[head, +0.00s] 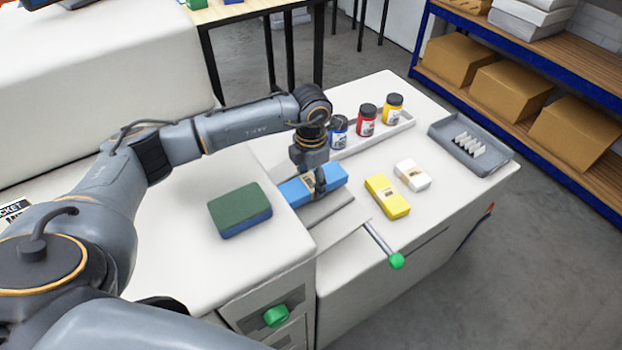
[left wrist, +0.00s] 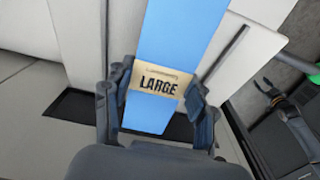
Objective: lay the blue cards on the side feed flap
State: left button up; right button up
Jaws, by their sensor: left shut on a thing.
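The blue cards (head: 332,174) form a long bundle with a paper band that reads LARGE in the left wrist view (left wrist: 158,82). My left gripper (head: 312,182) is shut on the bundle from above, its fingers on either side of the band (left wrist: 155,98). The bundle is over or on a grey flap-like plate (head: 327,208) at the front of the white machine top. I cannot tell whether the bundle touches the plate. The gripper hides part of the bundle.
A green-topped blue block (head: 240,208) lies left of the bundle. A yellow pack (head: 387,197) and a white pack (head: 412,175) lie to the right. Behind stand ink jars (head: 367,120) in a tray. A green-knobbed lever (head: 397,261) sticks out in front. A grey tray (head: 450,150) sits far right.

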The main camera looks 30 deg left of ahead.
pick_arm(q)
jog(key=shift+f, duration=0.35)
jog(key=o, duration=1.4)
jog(key=shift+r, duration=0.1)
jog(key=shift+r+p, duration=0.4)
jog(key=shift+r, duration=0.15)
jog(key=shift+w+r, duration=0.1)
jog(key=shift+r, duration=0.2)
jog(key=shift+r+b, duration=1.85)
jog(key=shift+r, duration=3.85)
